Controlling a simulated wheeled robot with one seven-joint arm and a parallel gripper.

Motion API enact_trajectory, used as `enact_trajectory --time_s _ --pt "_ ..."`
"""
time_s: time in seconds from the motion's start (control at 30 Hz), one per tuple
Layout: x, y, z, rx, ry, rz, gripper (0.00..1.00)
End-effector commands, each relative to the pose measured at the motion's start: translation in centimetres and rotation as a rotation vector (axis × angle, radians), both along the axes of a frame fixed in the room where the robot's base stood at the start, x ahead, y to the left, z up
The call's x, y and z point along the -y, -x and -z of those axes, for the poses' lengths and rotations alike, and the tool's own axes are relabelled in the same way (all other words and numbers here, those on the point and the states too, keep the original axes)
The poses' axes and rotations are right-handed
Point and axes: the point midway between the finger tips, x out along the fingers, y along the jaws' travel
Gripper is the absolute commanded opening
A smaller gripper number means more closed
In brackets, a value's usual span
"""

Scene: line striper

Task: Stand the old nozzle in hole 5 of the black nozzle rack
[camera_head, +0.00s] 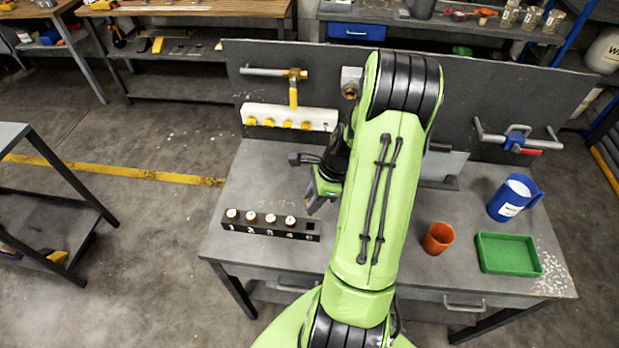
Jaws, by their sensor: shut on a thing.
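The black nozzle rack (262,231) lies on the left part of the grey bench, its holes numbered 1 to 5 from left to right. Nozzles with pale round tops (251,217) stand in holes 1 to 4. Hole 5 (311,226), at the right end, looks empty and dark.
An orange cup (438,238), a green tray (508,254) and a blue mug (514,198) stand on the right of the bench. A white rail with yellow pieces (287,119) and a brass valve (294,75) are at the back panel. My arm covers the bench's middle.

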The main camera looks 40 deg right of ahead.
Motion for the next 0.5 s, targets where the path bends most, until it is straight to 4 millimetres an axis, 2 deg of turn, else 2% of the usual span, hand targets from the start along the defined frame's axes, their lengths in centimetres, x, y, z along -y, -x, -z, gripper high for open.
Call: enact_trajectory --time_s 0.23,0.5 --pt "0.0 0.1 0.9 0.0 0.0 0.003 0.0" --pt "0.0 0.1 4.0 -0.001 -0.001 0.003 0.0"
